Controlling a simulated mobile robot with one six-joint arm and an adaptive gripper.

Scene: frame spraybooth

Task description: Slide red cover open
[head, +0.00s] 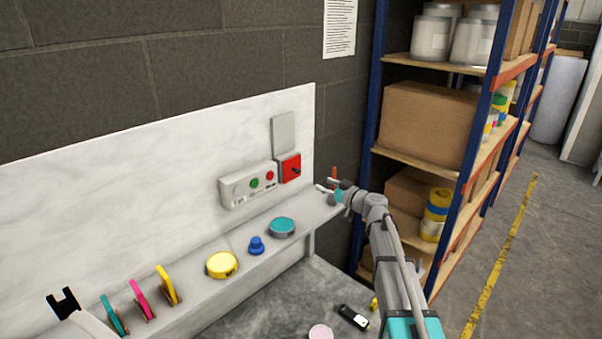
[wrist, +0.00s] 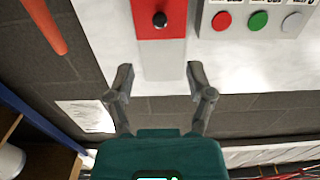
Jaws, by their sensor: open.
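The red cover (head: 289,167) is a red square with a small black knob on the white wall board, below a plain grey plate (head: 283,132). In the wrist view the red cover (wrist: 172,28) is at the top edge, partly cut off, with its black knob (wrist: 160,19) showing. My gripper (head: 328,190) is to the right of and a little below the cover in the head view. In the wrist view my gripper (wrist: 158,78) is open and empty. Its fingertips point towards the cover; the knob lies beyond them, apart, roughly in line with the gap.
A button box (head: 249,184) with red and green buttons sits left of the cover. The ledge below holds a teal disc (head: 282,227), a blue knob (head: 256,246) and a yellow disc (head: 221,265). An orange-red rod (wrist: 45,25) is near my gripper. Shelving (head: 470,180) stands at right.

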